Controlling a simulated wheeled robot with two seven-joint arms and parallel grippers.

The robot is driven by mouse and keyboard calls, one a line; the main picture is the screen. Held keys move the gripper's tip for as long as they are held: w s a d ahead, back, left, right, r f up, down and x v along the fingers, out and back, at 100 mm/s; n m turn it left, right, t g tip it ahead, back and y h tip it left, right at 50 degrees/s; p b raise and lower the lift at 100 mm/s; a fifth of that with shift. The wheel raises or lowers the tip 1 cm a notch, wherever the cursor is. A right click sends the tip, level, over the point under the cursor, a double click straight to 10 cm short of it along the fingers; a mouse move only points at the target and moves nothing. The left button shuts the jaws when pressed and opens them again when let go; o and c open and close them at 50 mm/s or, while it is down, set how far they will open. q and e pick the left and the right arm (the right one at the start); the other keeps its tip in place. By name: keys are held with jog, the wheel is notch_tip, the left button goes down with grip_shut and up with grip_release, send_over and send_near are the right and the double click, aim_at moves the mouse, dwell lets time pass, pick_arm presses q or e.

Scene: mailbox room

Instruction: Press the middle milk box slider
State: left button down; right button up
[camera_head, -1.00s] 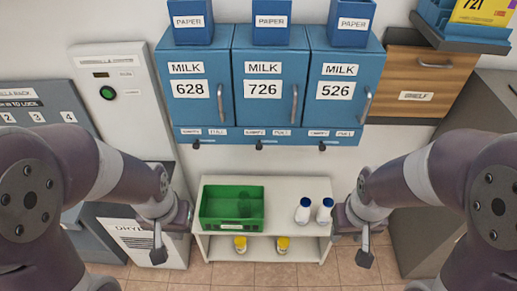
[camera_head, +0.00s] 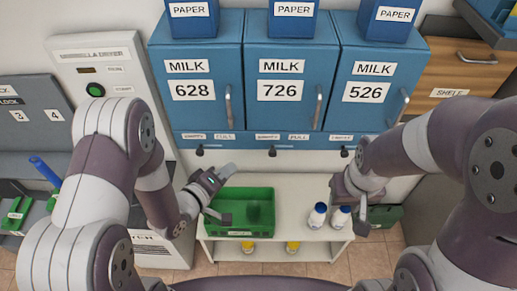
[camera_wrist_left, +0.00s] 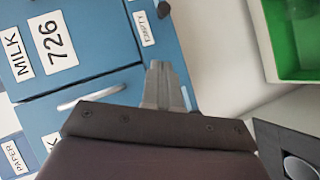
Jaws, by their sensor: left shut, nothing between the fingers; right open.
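The middle milk box (camera_head: 282,75), blue and labelled 726, hangs between boxes 628 and 526. Its slider, a small dark knob (camera_head: 272,151), sits under its lower label strip. In the left wrist view this knob (camera_wrist_left: 163,9) shows at the top beside an EMPTY label. My left gripper (camera_head: 230,169) is shut and empty, below and left of the knob and apart from it. Its grey fingers (camera_wrist_left: 158,66) point toward the knob in the wrist view. My right gripper (camera_head: 348,207) is open, low in front of the shelf's right end.
A white shelf (camera_head: 300,179) below the boxes holds a green crate (camera_head: 240,224) and two blue-capped bottles (camera_head: 317,215). Similar knobs sit under boxes 628 (camera_head: 200,150) and 526 (camera_head: 345,152). A white umbrella dryer (camera_head: 98,73) stands left.

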pick_arm(q)
jog(key=shift+s+r, duration=0.1)
jog(key=shift+s, duration=0.05)
send_near(271, 149)
jog(key=w+a+x, duration=0.1)
jog(key=x, duration=0.3)
jog(key=shift+d, duration=0.6)
jog(key=d+b, duration=0.1)
jog(key=d, duration=0.5)
jog(key=shift+d, duration=0.25)
